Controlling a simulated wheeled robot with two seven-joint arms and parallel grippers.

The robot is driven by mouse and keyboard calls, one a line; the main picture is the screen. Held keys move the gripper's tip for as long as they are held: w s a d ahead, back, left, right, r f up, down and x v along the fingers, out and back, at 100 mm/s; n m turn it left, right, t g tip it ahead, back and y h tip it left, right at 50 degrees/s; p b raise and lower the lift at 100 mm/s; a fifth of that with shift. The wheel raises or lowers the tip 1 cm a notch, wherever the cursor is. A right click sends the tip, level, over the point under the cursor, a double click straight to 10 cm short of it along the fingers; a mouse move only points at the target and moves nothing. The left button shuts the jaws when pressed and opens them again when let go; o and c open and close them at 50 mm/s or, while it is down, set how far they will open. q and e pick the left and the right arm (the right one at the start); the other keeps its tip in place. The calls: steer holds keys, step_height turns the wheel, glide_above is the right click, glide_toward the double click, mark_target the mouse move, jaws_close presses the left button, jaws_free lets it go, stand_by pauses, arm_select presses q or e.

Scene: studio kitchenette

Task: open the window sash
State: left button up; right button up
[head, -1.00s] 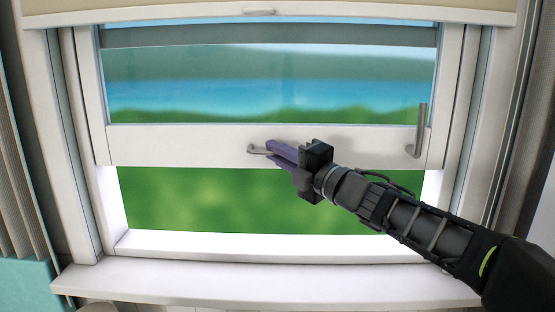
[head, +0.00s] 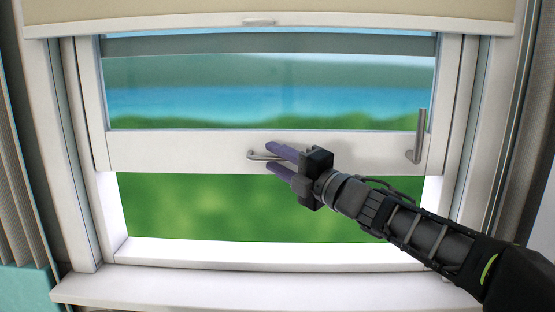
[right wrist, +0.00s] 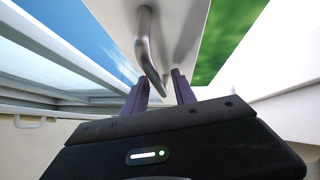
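The white window sash (head: 180,150) is raised, with a wide gap showing green between its bottom rail and the sill. A small metal bar handle (head: 256,155) is on the rail's middle. My right gripper (head: 269,157) is at this handle with its purple fingers spread apart, one above the other. In the right wrist view the handle (right wrist: 144,45) reaches down toward the gap between the open fingers (right wrist: 160,82); I cannot tell whether they touch it. My left gripper is not in view.
An upright metal handle (head: 418,137) is at the right of the sash. A rolled blind (head: 150,15) hangs above. The white sill (head: 250,290) below is clear. A curtain (head: 20,190) hangs at the left.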

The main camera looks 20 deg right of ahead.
steer(key=b+v, duration=0.1)
steer(key=v, duration=0.6)
steer(key=shift+s, duration=0.35)
steer(key=shift+d+f, duration=0.1)
steer(key=shift+f, duration=0.05)
